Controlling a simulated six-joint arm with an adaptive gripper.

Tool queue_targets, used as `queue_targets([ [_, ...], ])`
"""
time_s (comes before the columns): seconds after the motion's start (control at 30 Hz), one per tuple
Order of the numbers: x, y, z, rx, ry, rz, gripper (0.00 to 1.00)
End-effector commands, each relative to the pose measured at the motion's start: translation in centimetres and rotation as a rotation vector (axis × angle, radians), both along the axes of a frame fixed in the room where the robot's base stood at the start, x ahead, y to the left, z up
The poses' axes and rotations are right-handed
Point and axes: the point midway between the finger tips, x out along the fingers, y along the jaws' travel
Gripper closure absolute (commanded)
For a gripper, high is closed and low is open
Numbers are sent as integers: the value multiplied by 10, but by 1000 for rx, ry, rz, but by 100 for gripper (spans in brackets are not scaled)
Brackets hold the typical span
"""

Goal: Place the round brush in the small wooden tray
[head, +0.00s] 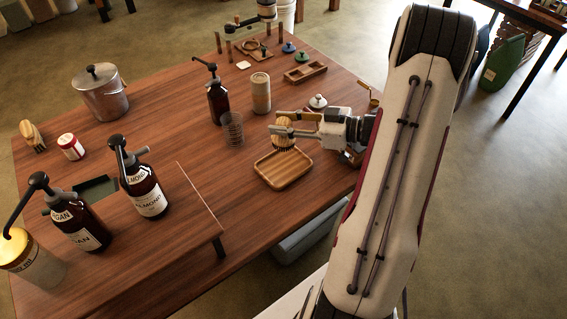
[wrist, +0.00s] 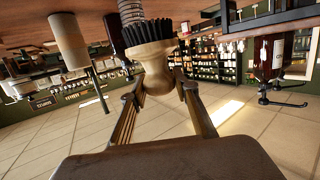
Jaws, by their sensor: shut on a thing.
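The round brush (head: 284,137) has a pale wooden handle and dark bristles. My gripper (head: 274,126) is shut on it and holds it above the far part of the small wooden tray (head: 266,179). In the wrist view the brush (wrist: 150,55) sits between the two fingertips of my gripper (wrist: 158,92), with its wooden knob gripped and its bristles pointing away from the palm. The tray is a shallow, slatted rounded rectangle near the table's front right edge. In the head view the fingers partly hide the brush, and I cannot tell whether it touches the tray.
A white lidded jar (head: 318,102) stands behind my gripper.

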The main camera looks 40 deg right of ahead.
Motion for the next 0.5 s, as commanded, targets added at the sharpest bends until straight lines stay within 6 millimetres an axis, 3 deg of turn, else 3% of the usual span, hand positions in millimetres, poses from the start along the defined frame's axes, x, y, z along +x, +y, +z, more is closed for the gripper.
queue_targets([
  [0.27,0,0,-1,0,0,0,92],
  [0.5,0,0,-17,2,1,0,92],
])
